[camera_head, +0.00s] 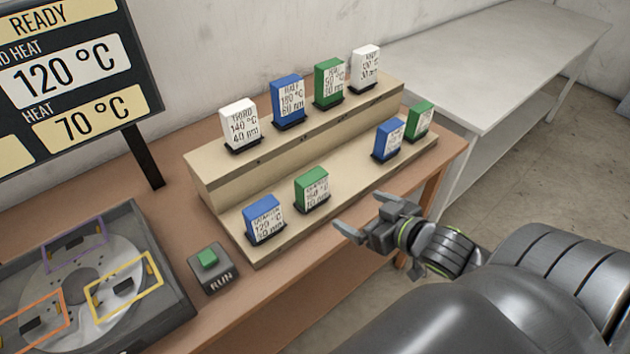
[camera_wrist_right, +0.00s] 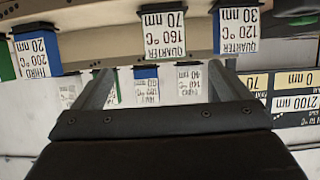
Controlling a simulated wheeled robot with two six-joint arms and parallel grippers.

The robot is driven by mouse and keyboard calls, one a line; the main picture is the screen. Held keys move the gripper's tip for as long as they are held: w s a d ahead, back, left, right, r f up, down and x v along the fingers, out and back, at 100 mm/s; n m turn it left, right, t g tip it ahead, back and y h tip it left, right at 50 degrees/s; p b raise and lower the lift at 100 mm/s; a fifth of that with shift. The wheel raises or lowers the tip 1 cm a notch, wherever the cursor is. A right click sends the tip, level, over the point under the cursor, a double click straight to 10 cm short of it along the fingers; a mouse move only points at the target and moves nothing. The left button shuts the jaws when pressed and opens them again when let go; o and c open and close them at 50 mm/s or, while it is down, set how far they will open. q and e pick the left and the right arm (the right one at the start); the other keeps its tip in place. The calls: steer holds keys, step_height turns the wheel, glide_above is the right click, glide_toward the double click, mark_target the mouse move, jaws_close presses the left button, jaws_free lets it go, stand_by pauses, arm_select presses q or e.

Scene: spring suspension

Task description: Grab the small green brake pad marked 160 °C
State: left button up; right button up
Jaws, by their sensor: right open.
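The small green brake pad (camera_head: 312,190) stands upright on the lower step of the tan rack. In the right wrist view, upside down, the green pad (camera_wrist_right: 163,33) carries a label reading QUARTER, 160 °C, 70 nm. My right gripper (camera_head: 362,216) is open and empty, to the right of this pad and apart from it, near the table's front edge. In the wrist view the spread fingers (camera_wrist_right: 160,68) point towards the rack, with the pad between and beyond them. My left gripper is not in view.
A blue pad (camera_head: 263,220) marked 120 °C stands left of it; another blue pad (camera_head: 388,140) and a green pad (camera_head: 420,120) stand farther right. The upper step (camera_head: 300,128) holds several larger pads. A RUN button box (camera_head: 212,270) and a tray (camera_head: 178,318) are at left.

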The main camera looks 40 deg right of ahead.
glide_toward(317, 190)
steer(key=x, duration=0.6)
steer(key=shift+w+f, duration=0.25)
steer(key=shift+w, duration=0.1)
steer(key=shift+w+f+p, duration=0.2)
steer(key=shift+w+p, duration=0.35)
steer(key=shift+w, duration=0.15)
steer(key=shift+p+x, duration=0.45)
steer(key=shift+x, duration=1.5)
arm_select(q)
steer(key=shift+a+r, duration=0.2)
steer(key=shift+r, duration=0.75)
arm_select(e)
steer(key=shift+c, duration=0.5)
steer(key=c, duration=1.2)
